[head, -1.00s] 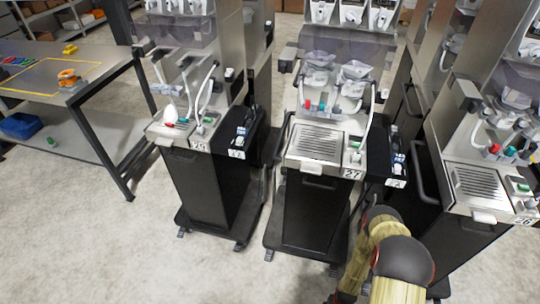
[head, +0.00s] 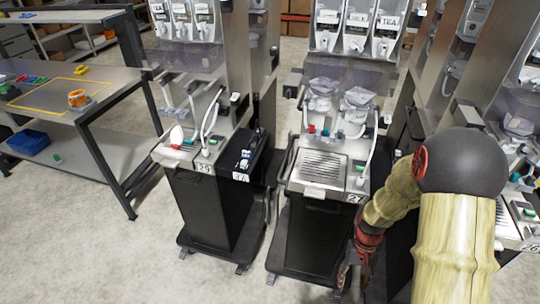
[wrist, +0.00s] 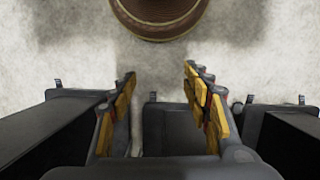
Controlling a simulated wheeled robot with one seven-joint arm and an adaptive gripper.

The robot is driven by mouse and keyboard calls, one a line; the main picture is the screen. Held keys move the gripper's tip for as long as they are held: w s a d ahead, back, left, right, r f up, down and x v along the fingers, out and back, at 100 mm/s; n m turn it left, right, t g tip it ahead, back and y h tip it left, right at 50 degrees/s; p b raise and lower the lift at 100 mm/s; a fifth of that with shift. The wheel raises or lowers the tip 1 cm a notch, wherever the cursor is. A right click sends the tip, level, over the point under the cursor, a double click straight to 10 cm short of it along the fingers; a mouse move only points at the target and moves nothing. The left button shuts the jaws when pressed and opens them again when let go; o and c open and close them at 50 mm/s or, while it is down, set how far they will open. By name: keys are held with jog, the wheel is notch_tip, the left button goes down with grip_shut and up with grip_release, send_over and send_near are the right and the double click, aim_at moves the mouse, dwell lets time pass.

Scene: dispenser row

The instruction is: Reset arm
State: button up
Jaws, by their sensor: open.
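My arm hangs at the right of the head view, bent at a dark round joint, with its end pointing down. My gripper (head: 350,272) is low beside the right edge of the dispenser station marked 27 (head: 322,215). In the wrist view my gripper (wrist: 165,105) shows two fingers with yellow pads, spread apart. No object is held between them. Pale floor and dark station bases lie beyond the fingers.
A metal table (head: 110,90) with an orange tape roll (head: 78,98) stands at the left. The floor (head: 90,250) in front is clear.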

jog(key=s+a+r+t, duration=0.2)
jog(key=s+r+t, duration=0.1)
jog(key=r, duration=0.9)
jog(key=s+a+r+n+t+p, duration=0.1)
jog(key=s+a+r+t, duration=0.2)
jog(key=r, duration=1)
jog(key=s+a+r+n+t, duration=0.1)
jog(key=s+a+r+t, duration=0.1)
jog(key=r, duration=1.1)
jog(key=shift+s+a+r+t+h, duration=0.2)
jog(key=shift+s+a+t+h, duration=0.15)
jog(key=shift+s+a, duration=0.3)
